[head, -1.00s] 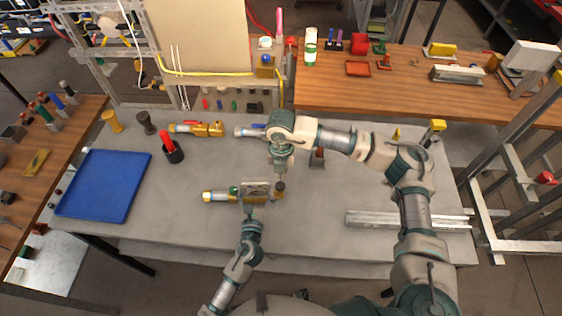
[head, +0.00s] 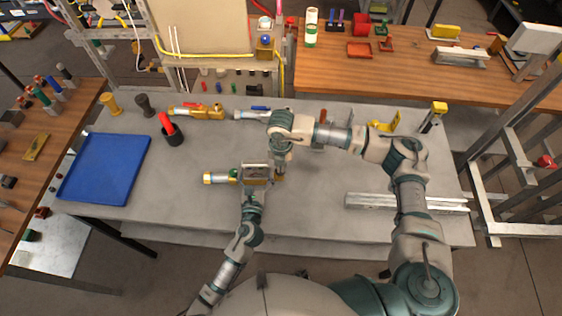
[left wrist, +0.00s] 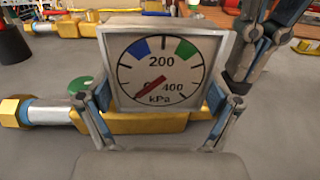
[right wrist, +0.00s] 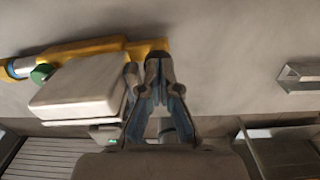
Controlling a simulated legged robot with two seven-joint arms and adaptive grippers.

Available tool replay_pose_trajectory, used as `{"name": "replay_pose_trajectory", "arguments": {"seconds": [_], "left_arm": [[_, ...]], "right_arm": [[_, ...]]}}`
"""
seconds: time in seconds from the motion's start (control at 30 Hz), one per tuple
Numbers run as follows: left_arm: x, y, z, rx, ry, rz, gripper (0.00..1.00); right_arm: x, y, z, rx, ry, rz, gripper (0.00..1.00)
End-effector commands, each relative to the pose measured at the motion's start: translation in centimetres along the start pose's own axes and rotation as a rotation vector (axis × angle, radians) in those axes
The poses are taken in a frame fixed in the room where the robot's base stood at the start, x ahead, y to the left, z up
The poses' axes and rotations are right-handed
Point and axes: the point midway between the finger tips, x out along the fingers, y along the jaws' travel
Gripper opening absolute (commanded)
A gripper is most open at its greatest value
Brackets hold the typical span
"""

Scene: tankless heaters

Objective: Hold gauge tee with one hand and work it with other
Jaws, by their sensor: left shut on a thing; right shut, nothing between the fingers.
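The gauge tee (head: 222,178) lies on the grey table, a brass body with a blue band, a green knob and a square gauge. In the left wrist view, the gauge face (left wrist: 160,68) reads in kPa, its red needle near zero. My left gripper (head: 254,188) is shut on the gauge tee, its fingers on either side of the gauge. My right gripper (right wrist: 155,62) is shut and empty at the brass body's right end (right wrist: 150,45). Whether it touches the brass is unclear. The right arm hides part of that end.
A blue tray (head: 80,185) and a black cup with a red handle (head: 172,133) stand at the left. More brass fittings (head: 195,112) lie behind. A metal rail (head: 405,203) lies at the right. The table front is clear.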

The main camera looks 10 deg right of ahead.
Motion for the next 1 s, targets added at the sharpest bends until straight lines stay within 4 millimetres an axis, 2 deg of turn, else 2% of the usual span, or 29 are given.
{"name": "replay_pose_trajectory", "arguments": {"seconds": [0.27,0.43,0.57,0.8,1.0], "left_arm": [[0.0,0.0,-0.1,-0.003,0.001,-0.002,0.20],[0.0,0.0,-0.1,-0.004,0.001,-0.002,0.20],[0.0,0.0,-0.1,-0.004,0.001,-0.001,0.20],[0.0,0.0,-0.1,-0.003,0.001,-0.001,0.20],[0.0,0.0,-0.1,-0.003,0.001,-0.001,0.20]], "right_arm": [[0.6,-0.1,-0.1,0.000,0.006,-0.006,0.00],[-0.4,-0.1,-0.1,0.000,0.005,-0.005,0.00],[-2.7,-0.1,0.1,0.000,0.001,0.000,0.00],[-8.5,-0.1,0.1,-0.002,-0.002,0.004,0.00],[-12.1,0.0,0.1,-0.001,-0.001,0.003,0.00]]}}
